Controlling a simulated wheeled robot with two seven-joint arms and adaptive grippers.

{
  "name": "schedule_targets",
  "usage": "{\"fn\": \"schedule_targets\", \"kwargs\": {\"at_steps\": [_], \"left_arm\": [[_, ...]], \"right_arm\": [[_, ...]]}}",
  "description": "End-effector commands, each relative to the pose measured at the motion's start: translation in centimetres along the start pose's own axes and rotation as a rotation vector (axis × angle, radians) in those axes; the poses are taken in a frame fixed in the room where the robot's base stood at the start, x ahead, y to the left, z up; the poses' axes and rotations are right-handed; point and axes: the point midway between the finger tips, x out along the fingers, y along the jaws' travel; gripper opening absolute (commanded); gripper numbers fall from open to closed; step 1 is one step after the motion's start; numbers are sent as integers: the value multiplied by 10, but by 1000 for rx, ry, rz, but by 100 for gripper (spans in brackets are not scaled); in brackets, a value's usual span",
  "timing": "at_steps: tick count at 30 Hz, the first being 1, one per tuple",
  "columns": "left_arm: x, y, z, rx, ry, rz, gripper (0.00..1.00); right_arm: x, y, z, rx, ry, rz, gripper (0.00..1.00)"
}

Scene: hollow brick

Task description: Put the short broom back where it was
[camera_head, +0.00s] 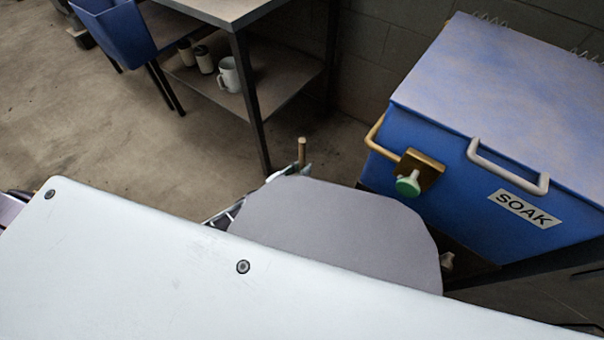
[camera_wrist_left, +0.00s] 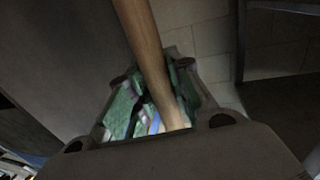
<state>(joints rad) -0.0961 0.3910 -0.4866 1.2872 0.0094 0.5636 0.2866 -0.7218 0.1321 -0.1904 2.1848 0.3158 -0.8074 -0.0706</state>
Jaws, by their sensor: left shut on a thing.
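The short broom shows only as a wooden handle. Its tip (camera_head: 302,147) sticks up just beyond my own grey arm link in the head view. In the left wrist view the handle (camera_wrist_left: 146,45) runs from the top edge down between green finger pads. My left gripper (camera_wrist_left: 155,97) is shut on this handle. In the head view only a small part of the gripper (camera_head: 292,170) shows beside the handle, the rest being hidden behind my own arm. The broom's head is hidden in both views. My right gripper is not in view.
A blue chest labelled SOAK (camera_head: 470,165) with a pale lid stands at the right. It has a brass bar and a green knob (camera_head: 408,186) on its side. A table (camera_head: 237,13) with a lower shelf holding cups stands at the back. A blue bin (camera_head: 115,35) is at upper left. Open floor lies at left.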

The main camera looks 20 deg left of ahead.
Motion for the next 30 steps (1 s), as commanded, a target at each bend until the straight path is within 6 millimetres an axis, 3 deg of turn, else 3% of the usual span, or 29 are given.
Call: {"fn": "schedule_targets", "kwargs": {"at_steps": [12, 30], "left_arm": [[1, 0, 30, 0, 2, 0, 0], [1, 0, 36, 0, 3, 0, 0]], "right_arm": [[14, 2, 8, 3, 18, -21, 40], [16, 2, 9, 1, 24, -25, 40]]}}
